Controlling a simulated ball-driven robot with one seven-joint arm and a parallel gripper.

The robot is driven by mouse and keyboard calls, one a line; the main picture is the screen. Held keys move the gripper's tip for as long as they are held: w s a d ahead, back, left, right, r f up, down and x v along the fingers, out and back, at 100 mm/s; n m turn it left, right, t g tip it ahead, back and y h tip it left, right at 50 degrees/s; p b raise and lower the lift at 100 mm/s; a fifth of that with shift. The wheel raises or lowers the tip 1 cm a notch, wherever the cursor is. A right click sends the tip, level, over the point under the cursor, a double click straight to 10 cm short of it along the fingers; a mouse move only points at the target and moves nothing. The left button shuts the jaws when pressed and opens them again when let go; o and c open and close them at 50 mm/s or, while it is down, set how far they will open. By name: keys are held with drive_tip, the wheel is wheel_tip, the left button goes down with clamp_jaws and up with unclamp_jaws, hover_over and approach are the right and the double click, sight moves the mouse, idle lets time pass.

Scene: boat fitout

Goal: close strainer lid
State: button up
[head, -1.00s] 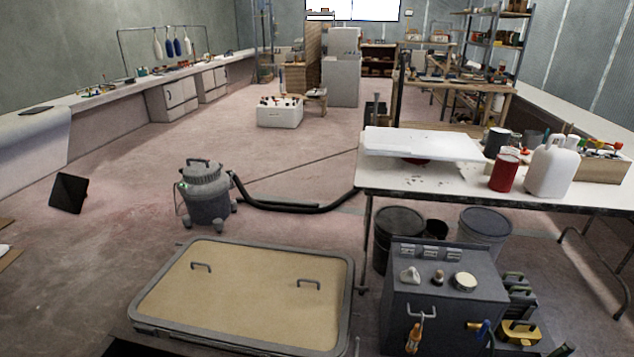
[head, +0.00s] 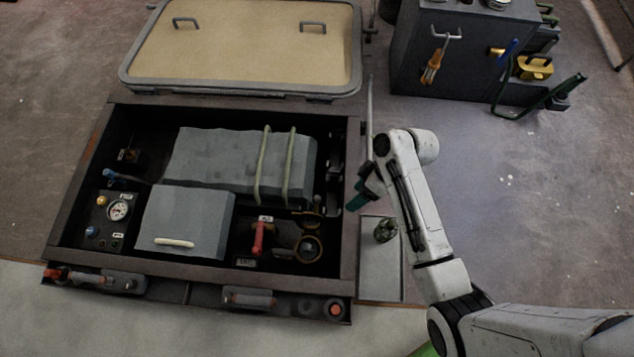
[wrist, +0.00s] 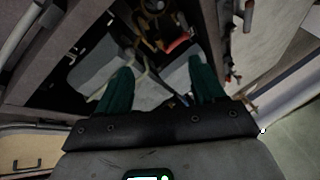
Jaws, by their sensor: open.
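The strainer (head: 308,249) sits in the near right corner of an open floor bay, a dark round body with a brass-coloured ring. A thin brass-coloured part (head: 312,212) stands just behind it; I cannot tell clearly whether this is its lid. In the wrist view, brass-coloured parts (wrist: 154,6) show at the top edge, too cropped to make out. My gripper (head: 361,192) is at the bay's right edge, behind and to the right of the strainer, apart from it. In the wrist view its green fingers (wrist: 163,82) are spread and empty.
A red-handled valve (head: 259,238) stands left of the strainer. The bay's raised frame (head: 345,270) borders the strainer. A tan hatch cover (head: 245,45) stands open behind.

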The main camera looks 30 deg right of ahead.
sight(319, 199)
drive_tip(key=w+d+f+n+t+y+b, duration=0.1)
drive_tip(key=w+f+n+y+b, duration=0.1)
drive_tip(key=w+f+b, duration=0.4)
drive_tip(key=w+f+n+t+y+b, duration=0.1)
drive_tip(key=w+f+b, duration=0.1)
drive_tip(key=f+b, duration=0.45)
drive_tip(key=b+x, duration=0.1)
drive_tip(key=x, duration=0.5)
drive_tip(key=b+x, duration=0.1)
drive_tip(key=x, duration=0.3)
drive_tip(key=shift+s+d+f+b, duration=0.25)
drive_tip(key=shift+d+f+b, duration=0.05)
drive_tip(key=shift+f+b, duration=0.1)
drive_tip(key=shift+w+a+f, duration=0.2)
drive_tip(key=shift+a+f, duration=0.15)
drive_tip(key=shift+a, duration=0.15)
clamp_jaws()
